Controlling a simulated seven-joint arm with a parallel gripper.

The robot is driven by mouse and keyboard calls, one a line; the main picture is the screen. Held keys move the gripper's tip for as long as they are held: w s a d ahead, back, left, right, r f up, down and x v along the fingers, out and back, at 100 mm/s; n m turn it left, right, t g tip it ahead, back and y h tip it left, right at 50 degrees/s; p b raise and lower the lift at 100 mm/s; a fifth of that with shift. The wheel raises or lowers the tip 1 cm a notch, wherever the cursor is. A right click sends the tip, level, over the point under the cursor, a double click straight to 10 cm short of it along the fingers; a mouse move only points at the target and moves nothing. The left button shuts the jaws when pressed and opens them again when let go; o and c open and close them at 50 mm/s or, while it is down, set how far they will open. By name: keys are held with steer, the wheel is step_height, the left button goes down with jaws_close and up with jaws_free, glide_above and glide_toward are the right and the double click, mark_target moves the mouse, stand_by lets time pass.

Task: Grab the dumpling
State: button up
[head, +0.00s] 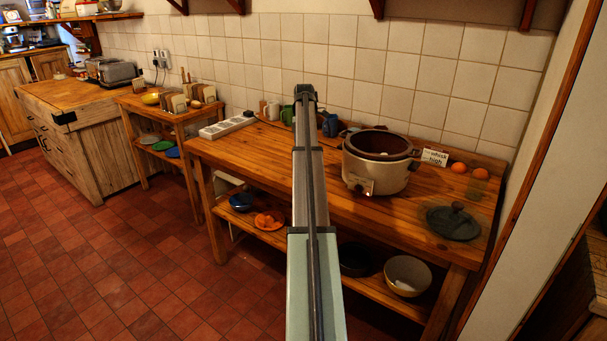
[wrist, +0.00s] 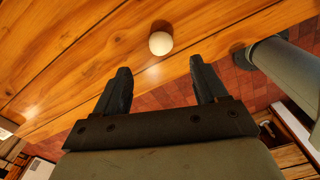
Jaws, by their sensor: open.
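A small round whitish ball, which looks like the dumpling (wrist: 160,43), lies on a wooden plank surface in the wrist view, close to its edge. My gripper (wrist: 159,68) is open and empty, its two dark fingers apart. The dumpling lies just beyond the fingertips, roughly centred on the gap and not between the fingers. In the head view my arm reaches over the wooden table (head: 235,160); I cannot make out the dumpling there, and the fingers are not clearly visible.
A slow cooker (head: 375,171) stands on the table right of my arm. A dark lid (head: 453,224) and two orange round items (head: 459,168) lie farther right. A white power strip (head: 227,126) lies left, and mugs (head: 330,124) stand by the tiled wall.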

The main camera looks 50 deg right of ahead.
steer(key=f, duration=1)
steer(key=shift+a+f, duration=0.15)
steer(key=shift+a, duration=0.05)
steer(key=shift+c, duration=0.2)
steer(key=c, duration=0.9)
steer(key=shift+o, duration=0.2)
